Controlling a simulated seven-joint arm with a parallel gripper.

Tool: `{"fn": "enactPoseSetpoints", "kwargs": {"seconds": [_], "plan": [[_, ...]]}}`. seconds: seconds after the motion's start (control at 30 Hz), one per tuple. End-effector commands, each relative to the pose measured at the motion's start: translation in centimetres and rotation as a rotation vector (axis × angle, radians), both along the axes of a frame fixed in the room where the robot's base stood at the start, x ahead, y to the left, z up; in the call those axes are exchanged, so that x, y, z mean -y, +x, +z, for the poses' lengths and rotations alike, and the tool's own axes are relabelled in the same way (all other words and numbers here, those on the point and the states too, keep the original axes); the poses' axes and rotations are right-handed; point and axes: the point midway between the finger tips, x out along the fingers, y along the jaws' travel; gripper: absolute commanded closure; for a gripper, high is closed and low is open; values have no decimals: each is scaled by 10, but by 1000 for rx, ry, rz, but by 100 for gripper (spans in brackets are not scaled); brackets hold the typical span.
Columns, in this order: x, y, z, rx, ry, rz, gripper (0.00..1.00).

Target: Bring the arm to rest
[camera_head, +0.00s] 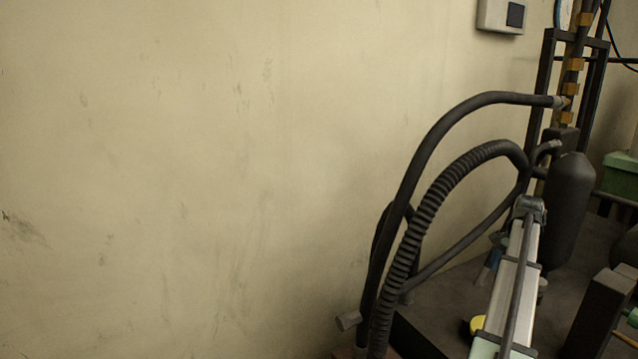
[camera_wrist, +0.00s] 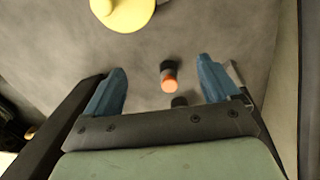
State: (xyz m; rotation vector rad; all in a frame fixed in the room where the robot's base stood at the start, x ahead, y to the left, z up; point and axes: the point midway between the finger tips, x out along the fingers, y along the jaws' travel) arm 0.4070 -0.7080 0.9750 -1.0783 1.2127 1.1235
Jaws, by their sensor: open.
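My gripper (camera_wrist: 162,80) shows in the wrist view with its two blue fingers spread wide apart. It is open, and nothing is clamped between the fingers. A small dark cylinder with an orange end (camera_wrist: 169,84) shows in the gap between them, over a grey surface (camera_wrist: 60,40). I cannot tell its distance from the fingers. In the head view I cannot make out my gripper clearly.
A yellow rounded object (camera_wrist: 124,12) lies beyond the fingers. In the head view, black hoses (camera_head: 430,215) arch beside a dark upright frame (camera_head: 545,95) and a dark rounded cylinder (camera_head: 568,210). A bare stained wall (camera_head: 200,170) fills the left.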

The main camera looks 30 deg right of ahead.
Motion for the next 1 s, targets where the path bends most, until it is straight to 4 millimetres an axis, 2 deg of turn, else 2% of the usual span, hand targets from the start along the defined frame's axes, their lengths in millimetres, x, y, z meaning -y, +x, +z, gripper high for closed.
{"fn": "enactPoseSetpoints", "kwargs": {"seconds": [0.03,0.27,0.3,0.4,0.5,0.7,1.0], "plan": [[-37,-6,-5,1,7,-21,11],[-148,-15,-31,10,72,-113,11],[-168,-16,-39,15,94,-120,11],[-211,-13,-64,36,166,-113,11],[-242,-7,-90,66,248,-80,11],[-289,8,-135,142,409,10,11],[-359,22,-193,295,649,134,11]]}}
